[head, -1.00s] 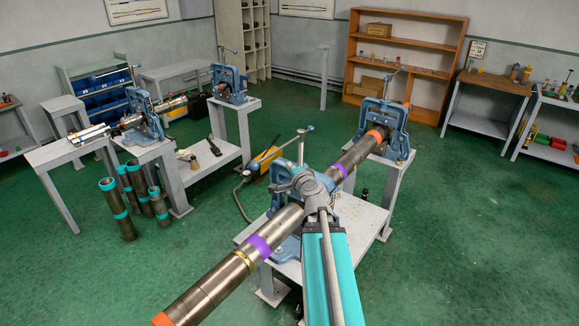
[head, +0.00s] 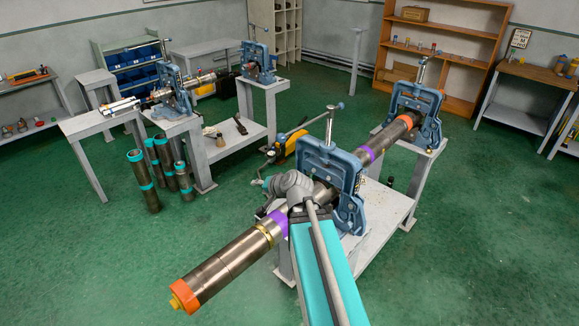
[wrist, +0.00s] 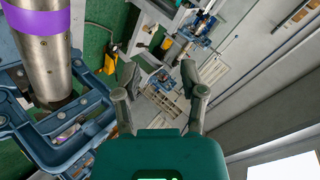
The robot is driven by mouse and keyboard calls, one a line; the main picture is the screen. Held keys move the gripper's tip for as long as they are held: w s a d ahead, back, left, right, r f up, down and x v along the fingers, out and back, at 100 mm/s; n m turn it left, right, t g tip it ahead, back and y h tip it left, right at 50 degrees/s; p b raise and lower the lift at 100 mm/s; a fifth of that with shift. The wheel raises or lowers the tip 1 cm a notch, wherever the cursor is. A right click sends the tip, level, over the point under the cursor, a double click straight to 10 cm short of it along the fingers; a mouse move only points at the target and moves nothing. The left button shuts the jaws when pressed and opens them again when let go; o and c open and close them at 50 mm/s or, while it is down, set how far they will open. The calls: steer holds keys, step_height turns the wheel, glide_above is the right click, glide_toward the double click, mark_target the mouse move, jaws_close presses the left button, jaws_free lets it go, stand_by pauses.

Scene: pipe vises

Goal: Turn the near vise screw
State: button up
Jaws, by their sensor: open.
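The near vise (head: 350,190) is a blue yoke frame on a white stand, clamped around a long steel pipe (head: 225,262) with purple bands and orange ends. Its screw (head: 331,125) stands upright from the top of the yoke, with a ball-ended cross handle. My gripper (wrist: 160,82) shows in the wrist view with its two fingers spread and nothing between them. The pipe (wrist: 47,65) and blue vise parts (wrist: 60,150) are at the left there, beside the fingers.
A second blue vise (head: 415,110) holds the pipe's far end. More vises (head: 173,90) stand on benches at the left, with upright pipes (head: 143,180) on the floor. Green floor is clear at front left and right.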

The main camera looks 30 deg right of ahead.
steer(key=s+a+f+n+g+h+b, duration=0.2)
steer(key=s+a+f+n+g+b, duration=0.4)
steer(key=s+a+f+n+g, duration=0.3)
steer(key=s+a+f+g, duration=0.1)
steer(key=s+a+f, duration=0.2)
steer(key=a+f, duration=0.3)
steer(key=shift+f+g+h, duration=0.3)
steer(key=shift+g+h, duration=0.1)
